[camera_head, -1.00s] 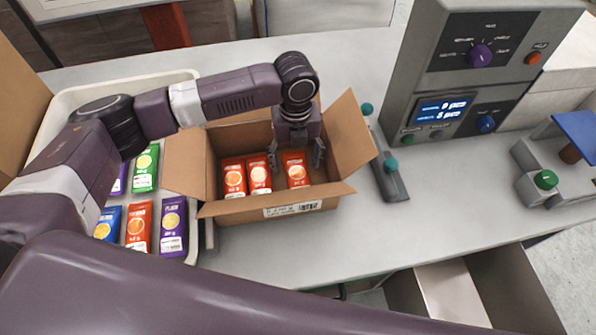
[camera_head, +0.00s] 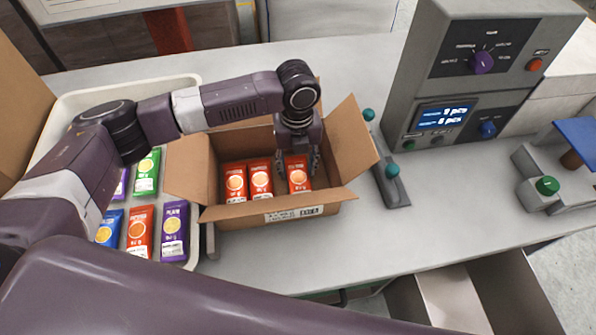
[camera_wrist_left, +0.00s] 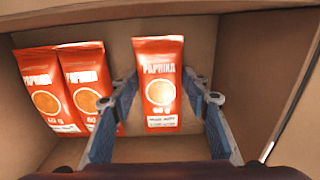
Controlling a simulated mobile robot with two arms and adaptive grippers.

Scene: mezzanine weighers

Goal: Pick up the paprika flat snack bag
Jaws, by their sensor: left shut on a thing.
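The paprika flat snack bag (camera_head: 298,182) is red-orange with a round pale picture. It stands upright at the right inside an open cardboard box (camera_head: 250,218), and its PAPRIKA print shows in the left wrist view (camera_wrist_left: 160,82). My left gripper (camera_head: 298,168) reaches down into the box and is shut on this bag, one finger at each side edge. Two more paprika bags, one at the left (camera_head: 235,183) and one in the middle (camera_head: 260,179), stand side by side in the box, left of the gripper. My right gripper is not in view.
A white tray (camera_head: 62,107) with several coloured bags stands left of the box. A grey weigher (camera_head: 425,100) with a lit display stands at the right. A small lever fixture (camera_head: 390,172) sits between box and weigher. Box flaps stand out around my arm.

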